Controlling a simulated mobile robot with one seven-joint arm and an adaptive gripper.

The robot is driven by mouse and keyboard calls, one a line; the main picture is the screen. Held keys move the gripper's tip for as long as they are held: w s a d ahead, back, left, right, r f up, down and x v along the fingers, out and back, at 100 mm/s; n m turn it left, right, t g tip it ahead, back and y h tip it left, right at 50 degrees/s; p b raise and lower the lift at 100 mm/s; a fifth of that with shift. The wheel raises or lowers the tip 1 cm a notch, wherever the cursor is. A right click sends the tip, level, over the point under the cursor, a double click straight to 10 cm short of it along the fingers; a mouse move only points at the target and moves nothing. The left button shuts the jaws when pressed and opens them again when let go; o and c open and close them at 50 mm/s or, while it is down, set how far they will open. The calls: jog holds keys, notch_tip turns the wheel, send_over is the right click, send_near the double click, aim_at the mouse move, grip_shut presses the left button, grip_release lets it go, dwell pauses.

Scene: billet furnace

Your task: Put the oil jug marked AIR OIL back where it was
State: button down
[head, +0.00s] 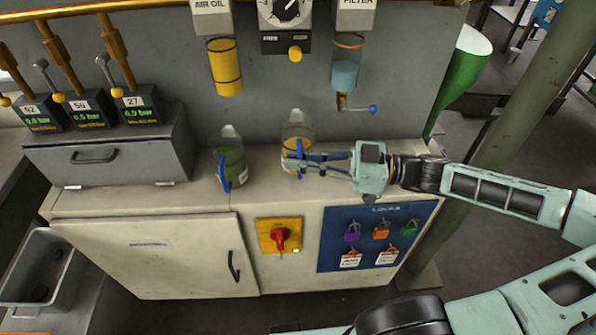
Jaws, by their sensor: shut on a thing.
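A clear jug with amber-yellow oil and a blue handle (297,137) is at the back of the cabinet top. My gripper (295,160) reaches in from the right and is shut on this jug at its handle. The jug looks upright; I cannot tell whether its base touches the top. A second jug with green liquid and a blue handle (229,164) stands to its left. No label is readable on either jug. The sign AIR OIL (209,4) is on the wall unit above, over a yellow-filled bowl (224,66).
The cabinet top (190,202) is bare around the jugs. A grey drawer box (120,155) with several valve displays stands left. A filter bowl (347,70) with a blue-knobbed drain (372,109) hangs above my gripper. A red switch (280,238) and lock board (340,225) are on the front.

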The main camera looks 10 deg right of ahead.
jog(key=shift+w+a+f+b, duration=0.15)
jog(key=shift+f+b, duration=0.1)
jog(key=shift+f, duration=0.7)
jog(key=shift+w+f+b, duration=0.15)
jog(key=shift+f+b, duration=0.1)
jog(key=shift+f, duration=0.7)
jog(key=shift+f, duration=0.25)
jog(key=c, duration=2.1)
grip_release()
jog(key=shift+r, duration=0.15)
jog(key=shift+d, duration=0.3)
jog(key=v, duration=1.1)
jog(key=shift+s+d+p, duration=0.15)
jog(key=shift+d+p, duration=0.05)
jog(key=shift+p, duration=0.15)
